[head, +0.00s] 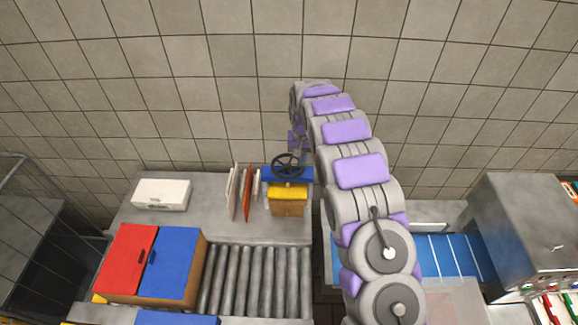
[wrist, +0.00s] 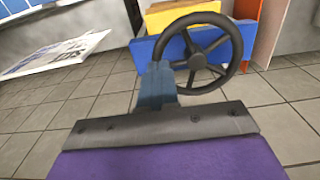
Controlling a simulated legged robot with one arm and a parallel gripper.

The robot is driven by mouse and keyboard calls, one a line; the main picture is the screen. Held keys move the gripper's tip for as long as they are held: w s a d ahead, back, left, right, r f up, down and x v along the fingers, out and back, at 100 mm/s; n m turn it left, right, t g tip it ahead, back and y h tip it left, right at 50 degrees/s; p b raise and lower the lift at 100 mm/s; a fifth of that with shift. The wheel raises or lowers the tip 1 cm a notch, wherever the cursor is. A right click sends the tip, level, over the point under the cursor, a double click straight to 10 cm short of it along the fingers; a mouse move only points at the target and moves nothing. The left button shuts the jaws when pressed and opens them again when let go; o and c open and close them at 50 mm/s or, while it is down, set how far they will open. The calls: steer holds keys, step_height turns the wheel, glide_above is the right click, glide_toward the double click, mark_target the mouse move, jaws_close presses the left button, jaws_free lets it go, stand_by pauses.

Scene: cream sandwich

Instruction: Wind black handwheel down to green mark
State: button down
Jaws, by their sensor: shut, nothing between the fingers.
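The black handwheel (head: 289,166) has spokes and a round rim. It sits at a blue block (head: 272,173) above a yellow block (head: 288,192). In the wrist view the handwheel (wrist: 200,50) fills the upper middle, in front of the blue and yellow parts. My gripper (head: 299,150) is just behind the wheel in the head view. In the wrist view my gripper (wrist: 157,85) is shut and empty, its fingers overlapping the wheel's lower left rim. I cannot tell whether they touch. No green mark can be made out.
A red panel (head: 248,192) and pale boards stand left of the wheel. A white box (head: 161,193) lies on the grey counter (head: 205,190). Rollers (head: 255,280) and a red and blue cabinet (head: 150,262) are in front. A tiled wall rises behind.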

mark_target(294, 176)
steer(key=shift+f, duration=0.95)
steer(key=shift+s+b, duration=0.2)
steer(key=shift+b, duration=0.1)
steer(key=shift+s+a, duration=0.45)
steer(key=shift+s, duration=0.4)
steer(key=shift+a+f, duration=0.1)
steer(key=shift+s+a+b, duration=0.45)
steer(key=shift+s+a, duration=0.25)
steer(key=shift+s, duration=0.05)
